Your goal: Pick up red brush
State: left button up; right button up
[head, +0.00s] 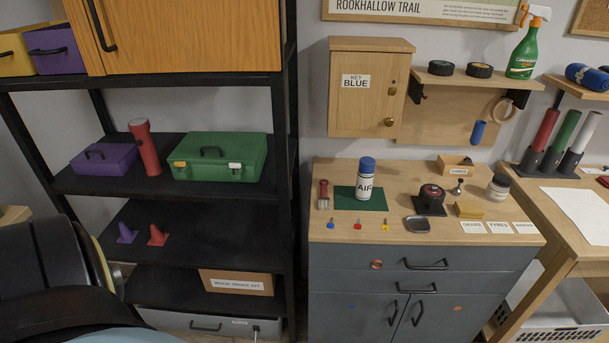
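The red brush (323,188) lies on the left part of the wooden top of the grey cabinet (340,235), near its left edge. Neither of my grippers is in view.
A blue-capped AIR can (367,186) stands on the mat. Small blue, red and yellow keys (357,226) lie in front. A black round device (431,196) and a grey dish (417,224) are to the right. A black shelf rack (285,200) stands left of the cabinet.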

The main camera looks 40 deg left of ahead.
aim_at(324, 200)
jog(key=u, duration=0.95)
jog(key=i, duration=0.95)
jog(key=u, duration=1.25)
jog(key=i, duration=0.2)
jog(key=u, duration=0.2)
